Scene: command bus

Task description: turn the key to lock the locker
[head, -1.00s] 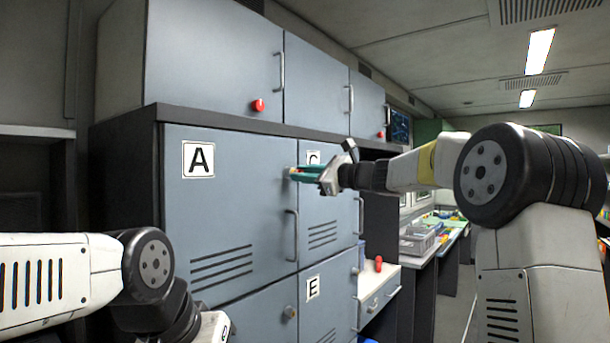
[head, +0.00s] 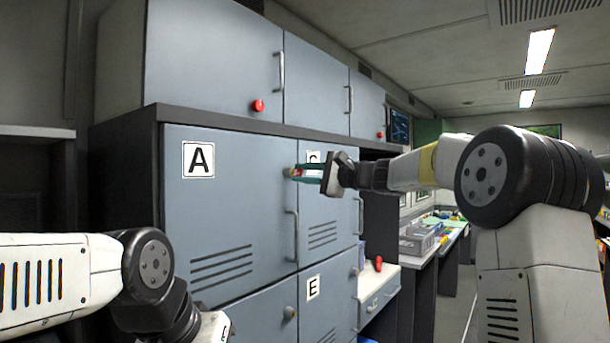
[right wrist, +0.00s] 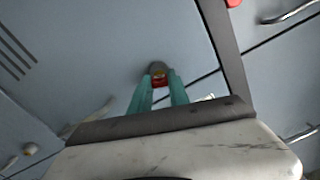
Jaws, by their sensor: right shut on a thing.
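The locker door marked A (head: 225,225) is closed, flush with its frame. Its round lock (head: 288,172) sits near the door's right edge, above the bar handle (head: 291,235). My right gripper (head: 298,173) is at this lock, its teal fingers shut on the small red key (right wrist: 160,80). In the right wrist view the fingertips (right wrist: 161,88) pinch the key right in front of the grey lock (right wrist: 157,68). How deep the key sits is hidden. My left arm shows at lower left, its gripper fingers out of the picture.
Doors marked C (head: 322,215) and E (head: 322,305) stand beside and below. Upper cabinets (head: 215,60) carry red knobs. A white drawer unit (head: 377,287) and a cluttered counter are farther right.

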